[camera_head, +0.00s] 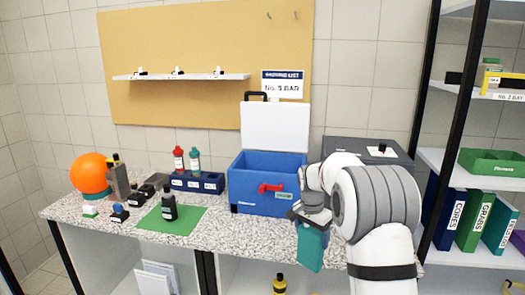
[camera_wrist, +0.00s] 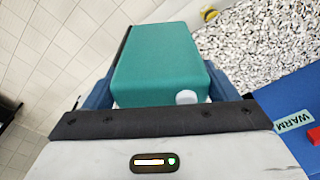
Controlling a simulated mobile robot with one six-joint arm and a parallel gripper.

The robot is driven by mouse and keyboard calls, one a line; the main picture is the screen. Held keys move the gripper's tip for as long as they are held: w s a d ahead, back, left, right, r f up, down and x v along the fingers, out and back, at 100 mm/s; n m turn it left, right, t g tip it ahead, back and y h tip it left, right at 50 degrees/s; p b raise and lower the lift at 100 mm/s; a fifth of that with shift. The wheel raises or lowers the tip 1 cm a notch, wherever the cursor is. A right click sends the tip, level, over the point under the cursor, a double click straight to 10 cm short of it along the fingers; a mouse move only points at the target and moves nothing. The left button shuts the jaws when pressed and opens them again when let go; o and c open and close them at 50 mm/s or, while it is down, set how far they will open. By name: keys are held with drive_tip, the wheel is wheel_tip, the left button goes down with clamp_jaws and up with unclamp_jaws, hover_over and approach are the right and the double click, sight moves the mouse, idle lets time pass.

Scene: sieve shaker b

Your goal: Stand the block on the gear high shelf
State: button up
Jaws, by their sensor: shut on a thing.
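A teal block (camera_head: 310,248) hangs from my gripper (camera_head: 310,212) in front of the worktop, near the blue cool box. It fills the middle of the wrist view (camera_wrist: 160,62), held between the two fingers of my gripper (camera_wrist: 155,90), with a small white round spot at its near corner. On the right of the head view stands a black-framed shelf unit (camera_head: 462,125) with several levels. An upper level (camera_head: 497,93) has a label reading "No. 2 BAY" and holds a yellow item. I cannot tell which level is the gear high shelf.
The blue cool box (camera_head: 262,208) stands with its lid up. A dark grey case (camera_head: 368,155) is behind my arm. A green bin (camera_head: 492,162) and several binders (camera_head: 480,218) fill lower shelf levels. Bottles, a green mat (camera_head: 170,222) and an orange ball (camera_head: 90,172) occupy the worktop's left.

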drive_tip(key=s+f+n+y, duration=0.1)
drive_tip(key=s+f+n, duration=0.8)
drive_tip(key=s+f, duration=0.5)
wheel_tip(320, 180, down, 5)
drive_tip(key=shift+s+r, duration=0.2)
drive_tip(key=shift+s, duration=0.15)
